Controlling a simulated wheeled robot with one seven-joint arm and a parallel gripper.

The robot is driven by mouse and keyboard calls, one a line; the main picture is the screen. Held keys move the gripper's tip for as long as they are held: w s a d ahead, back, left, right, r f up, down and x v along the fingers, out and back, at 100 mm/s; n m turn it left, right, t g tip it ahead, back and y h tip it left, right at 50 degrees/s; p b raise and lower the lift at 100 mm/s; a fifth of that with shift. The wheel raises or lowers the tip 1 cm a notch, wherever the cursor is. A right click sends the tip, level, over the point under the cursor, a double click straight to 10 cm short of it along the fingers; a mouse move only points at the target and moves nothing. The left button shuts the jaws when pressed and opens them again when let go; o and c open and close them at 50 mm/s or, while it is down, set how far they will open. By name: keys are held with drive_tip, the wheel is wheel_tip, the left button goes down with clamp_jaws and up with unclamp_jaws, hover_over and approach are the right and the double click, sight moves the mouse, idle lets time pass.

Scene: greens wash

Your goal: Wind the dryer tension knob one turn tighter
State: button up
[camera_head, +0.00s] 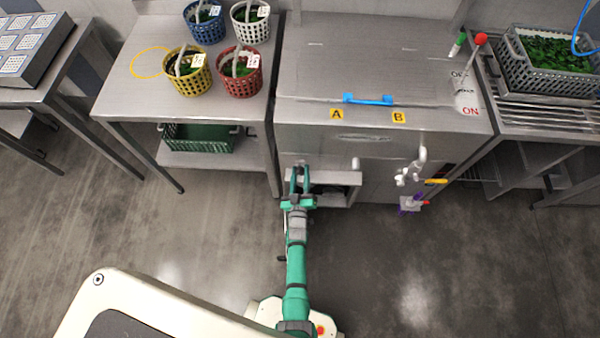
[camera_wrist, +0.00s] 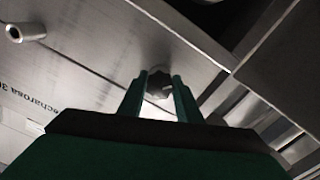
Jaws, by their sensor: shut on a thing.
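The dryer tension knob (camera_wrist: 158,84) shows in the wrist view as a small grey, faceted knob on the metal underside or front of the machine. My gripper (camera_wrist: 158,92) has one dark green finger on each side of it and is shut on it. The knob cannot be made out there. Its turn angle cannot be told.
The machine has a blue handle (camera_head: 368,99), a red-tipped lever (camera_head: 480,40) by ON and OFF marks, and a white tap (camera_head: 410,168). Colored baskets stand on the left table (camera_head: 125,95). A grey crate (camera_head: 512,78) of greens is at right. The floor around my base is clear.

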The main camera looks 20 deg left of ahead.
drive_tip(key=m, duration=0.5)
drive_tip(key=shift+w+a+r, duration=0.1)
drive_tip(key=shift+a+r, duration=0.05)
drive_tip(key=shift+m, duration=2.2)
drive_tip(key=o, duration=1)
drive_tip(key=shift+o, duration=0.2)
drive_tip(key=shift+a, duration=0.1)
drive_tip(key=shift+d, duration=0.2)
